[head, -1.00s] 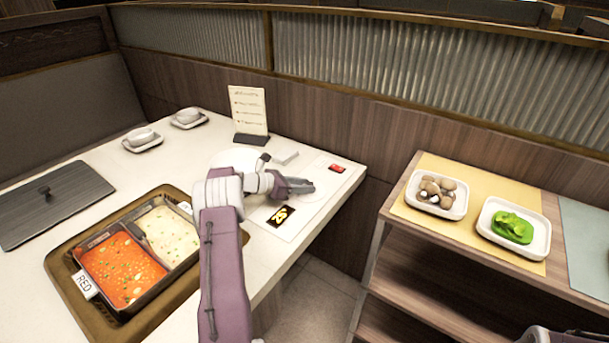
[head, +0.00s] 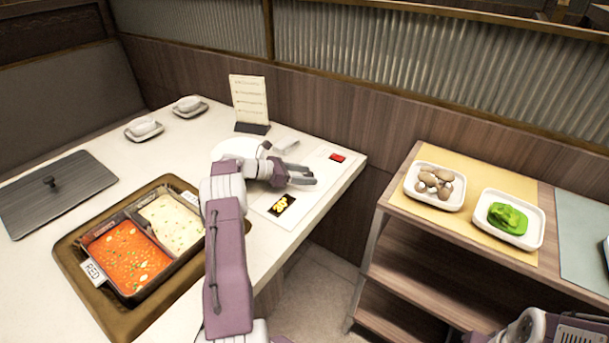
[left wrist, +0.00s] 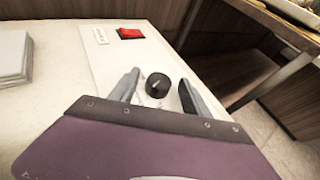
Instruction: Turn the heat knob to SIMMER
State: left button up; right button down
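The heat knob (left wrist: 158,86) is a small, dark, round knob with a pale mark on top, on a white panel (left wrist: 110,60) on the table. In the left wrist view it sits between the two fingers of my left gripper (left wrist: 158,77), with a gap on each side. My left gripper is open; it also shows in the head view (head: 303,175), over the panel and hiding the knob there. A black display (head: 282,205) with yellow marks lies at the panel's near end. The setting the knob points to cannot be read. My right gripper is out of view; part of its arm shows at lower right.
A red switch (head: 337,157) is on the panel's far end. A two-part pot (head: 112,287) of red and pale broth stands on a tray (head: 70,255) at left. A menu card (head: 249,100) stands behind. A shelf cart (head: 400,222) with food dishes is at right.

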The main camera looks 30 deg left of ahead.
aim_at(307, 175)
pick_arm(q)
jog(key=r, duration=0.1)
jog(key=r+p, duration=0.1)
jog(key=r, duration=0.2)
jog(key=shift+d+r, duration=0.3)
jog(key=shift+r, duration=0.1)
jog(key=d+r+p, duration=0.1)
jog(key=d+r, duration=0.5)
jog(key=d, duration=0.5)
jog(key=shift+w+p, duration=0.15)
jog(key=shift+p, duration=0.2)
jog(key=shift+r, duration=0.1)
